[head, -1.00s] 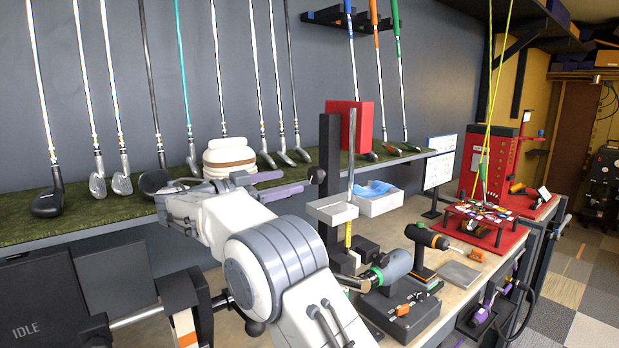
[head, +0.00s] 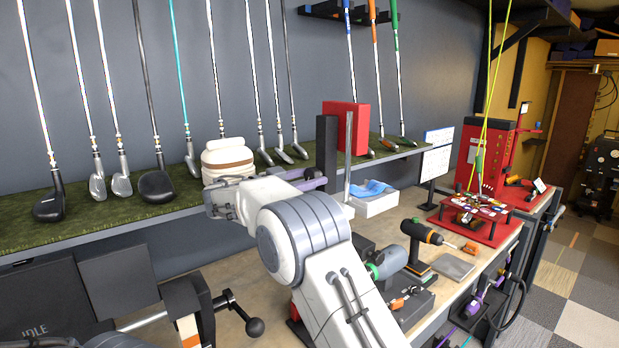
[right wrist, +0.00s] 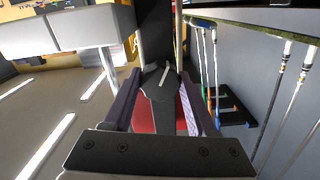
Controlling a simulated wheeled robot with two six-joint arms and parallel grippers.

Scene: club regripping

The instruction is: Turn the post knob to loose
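The black upright post (head: 326,140) stands behind the bench, partly hidden by my right arm. Its dark grey knob with a pale pointer line (right wrist: 160,82) shows in the right wrist view, in front of the post. My right gripper (head: 314,178) has its purple fingers at the post, at knob height. In the right wrist view its two fingers (right wrist: 157,100) stand open, one on each side of the knob, with a gap visible on both sides. The knob is hidden by the gripper in the head view.
A red block (head: 346,128) and a shelf of clubs (head: 110,218) are close behind. A black ball-ended lever (head: 255,327) is at the front.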

